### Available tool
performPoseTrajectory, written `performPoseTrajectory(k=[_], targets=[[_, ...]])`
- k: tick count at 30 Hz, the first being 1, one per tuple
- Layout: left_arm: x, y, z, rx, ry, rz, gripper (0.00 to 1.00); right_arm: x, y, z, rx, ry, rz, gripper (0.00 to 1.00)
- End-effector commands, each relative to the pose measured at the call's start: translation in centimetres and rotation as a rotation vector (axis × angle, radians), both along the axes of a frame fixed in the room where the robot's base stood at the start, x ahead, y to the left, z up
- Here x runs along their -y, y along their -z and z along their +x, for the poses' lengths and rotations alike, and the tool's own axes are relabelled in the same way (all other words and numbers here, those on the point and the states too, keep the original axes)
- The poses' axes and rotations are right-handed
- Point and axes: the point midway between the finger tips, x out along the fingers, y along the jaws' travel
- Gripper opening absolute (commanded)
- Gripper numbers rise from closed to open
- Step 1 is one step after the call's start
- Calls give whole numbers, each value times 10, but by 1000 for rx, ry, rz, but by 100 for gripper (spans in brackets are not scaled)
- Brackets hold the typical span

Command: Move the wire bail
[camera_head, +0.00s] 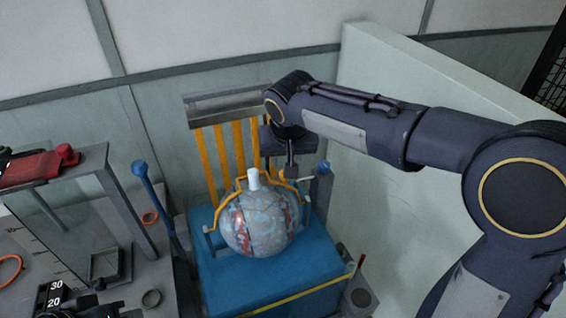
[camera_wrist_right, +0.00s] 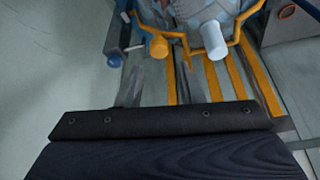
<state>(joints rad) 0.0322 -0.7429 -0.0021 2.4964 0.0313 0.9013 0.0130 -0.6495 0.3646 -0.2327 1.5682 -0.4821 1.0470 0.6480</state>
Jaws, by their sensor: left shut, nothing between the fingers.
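A mottled blue-grey ball (camera_head: 256,222) with reddish patches sits on the blue block. The orange wire bail (camera_head: 240,184) arches around its upper part, beside a pale peg (camera_head: 253,179) on top. In the right wrist view the bail (camera_wrist_right: 245,48) shows with its orange knob (camera_wrist_right: 158,47). My right gripper (camera_head: 291,170) hangs over the ball's back right side, close to the bail. In the right wrist view its two grey fingers (camera_wrist_right: 157,85) stand apart, pointing toward the knob; contact is unclear. My left gripper (camera_head: 5,158) shows only slightly at the left edge, shut and empty.
Yellow slats (camera_head: 222,155) stand behind the blue block (camera_head: 270,275). A blue-topped lever (camera_head: 147,185) stands left of it. A grey frame (camera_head: 122,200) with a red object (camera_head: 45,165) is at the left. A pale panel (camera_head: 400,215) closes off the right.

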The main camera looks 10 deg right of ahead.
Motion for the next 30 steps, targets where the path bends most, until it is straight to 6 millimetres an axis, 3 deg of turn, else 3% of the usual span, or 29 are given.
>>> performPoseTrajectory(k=[10,22,30], targets=[[0,-7,0,0,0,0,0,3,49,19,-5,0,-1,34],[0,-7,0,0,0,0,0,3,58,23,-2,0,1,34],[0,-7,0,0,0,0,0,3,58,23,-2,0,1,0]])
